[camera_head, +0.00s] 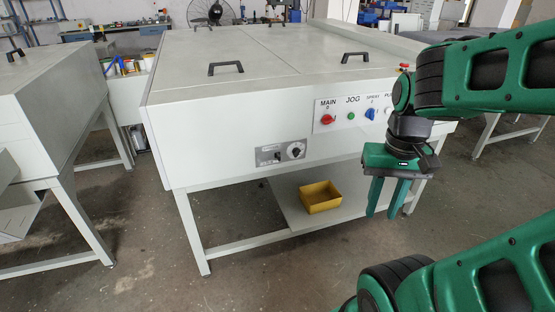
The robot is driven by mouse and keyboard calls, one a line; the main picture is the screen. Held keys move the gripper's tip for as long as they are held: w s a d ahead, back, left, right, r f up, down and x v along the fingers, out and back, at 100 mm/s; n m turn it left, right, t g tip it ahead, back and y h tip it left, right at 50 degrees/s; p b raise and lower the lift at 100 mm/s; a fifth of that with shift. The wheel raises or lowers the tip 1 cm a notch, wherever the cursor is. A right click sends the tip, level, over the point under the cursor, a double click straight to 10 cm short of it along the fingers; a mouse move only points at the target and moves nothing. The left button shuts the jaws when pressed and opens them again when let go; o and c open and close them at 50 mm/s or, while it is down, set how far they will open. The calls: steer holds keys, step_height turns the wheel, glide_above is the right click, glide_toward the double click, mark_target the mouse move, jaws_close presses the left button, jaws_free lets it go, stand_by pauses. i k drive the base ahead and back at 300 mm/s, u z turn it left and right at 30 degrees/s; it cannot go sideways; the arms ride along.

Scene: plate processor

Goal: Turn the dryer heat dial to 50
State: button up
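The dryer heat dial is most likely the small black-and-white round dial (295,150) on a grey panel (269,154) on the front of the white machine (225,140). Its marks and pointer setting are too small to read. A small black switch (277,156) sits to its left on the same panel. My green gripper (382,214) hangs to the right of the dial, with its two fingers pointing down. The fingers are apart with nothing between them. The gripper does not touch the dial.
My arm hides part of the panel's right side. A yellow bin (321,198) stands on the lower shelf. The floor in front is clear.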

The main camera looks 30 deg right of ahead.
mark_target(296, 151)
steer(key=z, duration=0.85)
steer(key=k, duration=0.85)
steer(key=u, duration=1.1)
steer(key=i, duration=1)
steer(key=z, duration=0.05)
